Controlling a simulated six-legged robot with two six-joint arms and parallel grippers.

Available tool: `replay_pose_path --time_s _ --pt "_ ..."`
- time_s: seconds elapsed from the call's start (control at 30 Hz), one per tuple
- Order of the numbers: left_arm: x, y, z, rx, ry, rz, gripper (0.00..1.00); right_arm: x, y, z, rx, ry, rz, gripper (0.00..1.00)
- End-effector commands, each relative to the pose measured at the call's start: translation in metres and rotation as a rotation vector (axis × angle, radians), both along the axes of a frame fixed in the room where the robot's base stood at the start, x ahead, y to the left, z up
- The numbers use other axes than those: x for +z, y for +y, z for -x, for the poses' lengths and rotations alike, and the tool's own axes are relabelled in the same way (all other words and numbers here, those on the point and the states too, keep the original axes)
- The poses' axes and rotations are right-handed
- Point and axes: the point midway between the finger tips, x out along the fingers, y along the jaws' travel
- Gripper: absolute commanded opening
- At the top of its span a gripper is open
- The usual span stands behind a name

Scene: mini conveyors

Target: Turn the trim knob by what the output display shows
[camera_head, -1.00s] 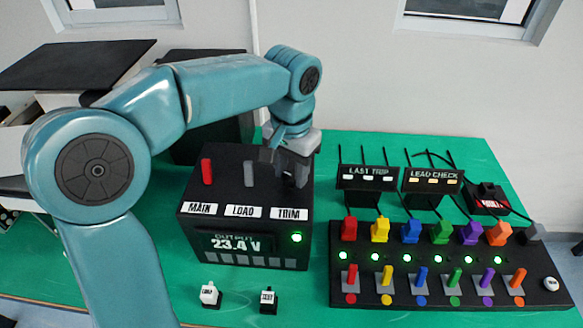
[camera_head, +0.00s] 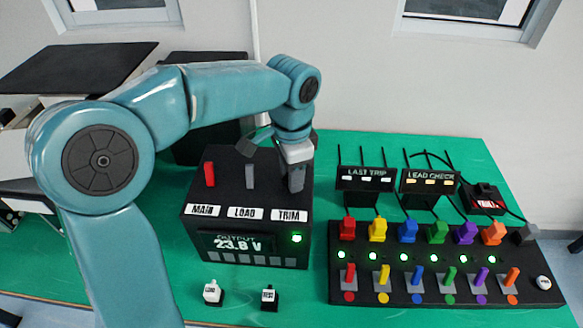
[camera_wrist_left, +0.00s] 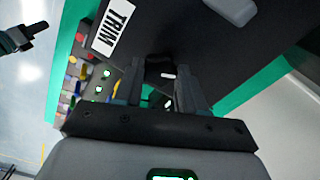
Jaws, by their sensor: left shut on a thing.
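The black power box with its output display (camera_head: 237,243) stands on the green table in the head view. The display appears to read 23.8 V, with a green light beside it. My left gripper (camera_head: 296,182) points down onto the box top behind the TRIM label (camera_head: 289,215). In the left wrist view its two fingers (camera_wrist_left: 164,84) are shut on the dark trim knob (camera_wrist_left: 160,68), next to the TRIM label (camera_wrist_left: 114,26). In the head view the gripper hides the knob. A teal and black part at the left edge of the wrist view may be my right arm's end.
A red lever (camera_head: 209,174) stands behind MAIN and a grey lever (camera_head: 250,176) behind LOAD. Two small switches (camera_head: 212,292) stand in front. A panel of coloured plugs and switches (camera_head: 440,278) lies to the right, with two labelled displays (camera_head: 366,179) behind it.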

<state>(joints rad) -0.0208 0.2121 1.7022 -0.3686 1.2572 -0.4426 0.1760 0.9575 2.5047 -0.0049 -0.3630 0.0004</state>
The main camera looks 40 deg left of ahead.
Motion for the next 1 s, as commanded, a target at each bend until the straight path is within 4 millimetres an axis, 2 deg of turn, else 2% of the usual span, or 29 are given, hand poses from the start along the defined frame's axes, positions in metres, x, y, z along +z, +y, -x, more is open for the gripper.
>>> replay_pose_path --time_s 0.4,0.97,1.0 --pt "0.0018 0.0003 -0.0007 -0.198 -0.004 -0.001 0.09 0.0081 0.0 0.0 0.0 0.0 0.0 0.0" --pt "0.0016 0.0002 -0.0011 -0.228 -0.006 0.0 0.09 0.0086 0.0 0.0 0.0 0.0 0.0 0.0" --pt "0.0017 0.0002 -0.0011 -0.228 -0.006 0.0 0.46 0.0086 0.0 0.0 0.0 0.0 0.0 0.0"
